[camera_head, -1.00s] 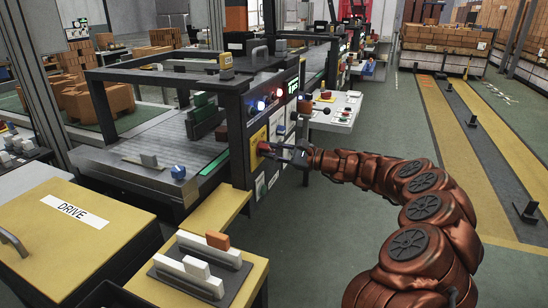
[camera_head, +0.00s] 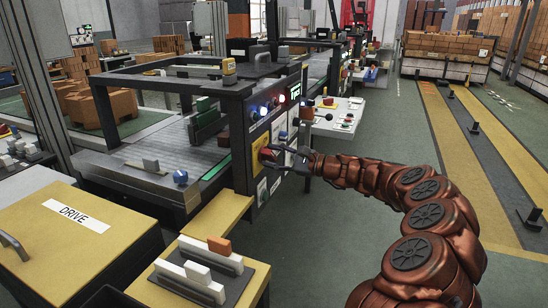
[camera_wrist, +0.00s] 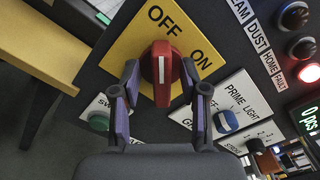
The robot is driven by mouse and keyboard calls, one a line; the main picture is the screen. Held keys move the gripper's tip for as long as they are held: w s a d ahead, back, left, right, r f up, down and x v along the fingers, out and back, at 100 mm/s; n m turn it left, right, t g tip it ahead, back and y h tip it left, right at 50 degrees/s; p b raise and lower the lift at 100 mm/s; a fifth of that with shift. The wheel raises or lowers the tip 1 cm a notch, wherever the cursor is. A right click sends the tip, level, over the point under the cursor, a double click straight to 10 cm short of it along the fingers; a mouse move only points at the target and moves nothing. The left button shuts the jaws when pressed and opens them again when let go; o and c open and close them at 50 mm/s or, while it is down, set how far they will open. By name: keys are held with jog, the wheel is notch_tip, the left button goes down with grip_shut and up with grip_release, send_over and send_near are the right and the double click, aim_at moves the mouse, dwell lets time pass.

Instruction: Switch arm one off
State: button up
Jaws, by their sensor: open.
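A red rotary switch (camera_wrist: 162,75) sits on a yellow plate (camera_wrist: 122,50) marked OFF and ON in the wrist view. Its long bar runs up and down in that view, with its upper end toward OFF and ON off to its right. My gripper (camera_wrist: 161,68) is open, with one finger on each side of the red bar. Small gaps seem to show between bar and fingers, so contact is unclear. In the head view my gripper (camera_head: 276,155) is at the yellow plate (camera_head: 260,143) on the machine's front panel, partly hiding the switch.
A green button (camera_wrist: 99,122) and a blue knob (camera_wrist: 226,121) on white plates flank the fingers closely. A lit red lamp (camera_wrist: 307,74) is at right. A yellow DRIVE cabinet (camera_head: 120,240) stands at the left.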

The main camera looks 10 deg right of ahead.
jog(key=v, duration=1.2)
dwell(0.3)
